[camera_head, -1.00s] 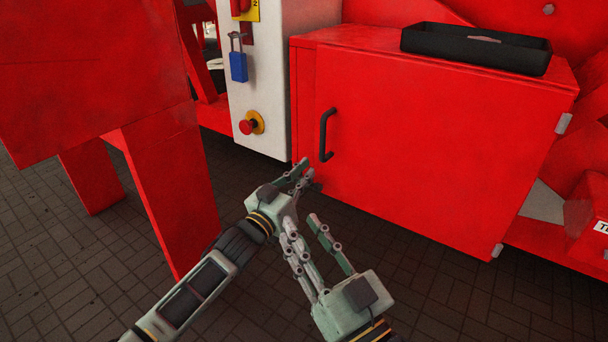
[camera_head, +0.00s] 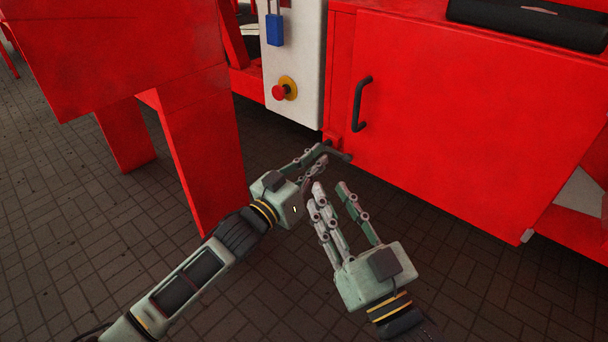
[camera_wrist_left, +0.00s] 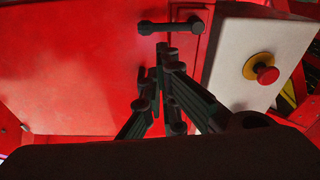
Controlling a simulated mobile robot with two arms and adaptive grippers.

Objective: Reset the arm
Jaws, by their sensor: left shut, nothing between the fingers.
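My left gripper (camera_head: 334,153) reaches in from the left in the head view. Its fingers are shut and empty, in front of the lower left corner of a red cabinet (camera_head: 450,120). In the left wrist view its dark fingers (camera_wrist_left: 162,58) come together just below the cabinet's black handle (camera_wrist_left: 170,27). Whether they touch the cabinet cannot be told. My right gripper (camera_head: 331,190) is lower, with its fingers spread and nothing between them. It is close beside the left gripper over the floor.
A white control box (camera_head: 298,80) with a red stop button (camera_head: 279,92) and a blue padlock (camera_head: 274,29) stands left of the cabinet. A black tray (camera_head: 530,22) lies on the cabinet. A red machine leg (camera_head: 205,150) stands left of my left arm. The paved floor (camera_head: 80,240) is clear at lower left.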

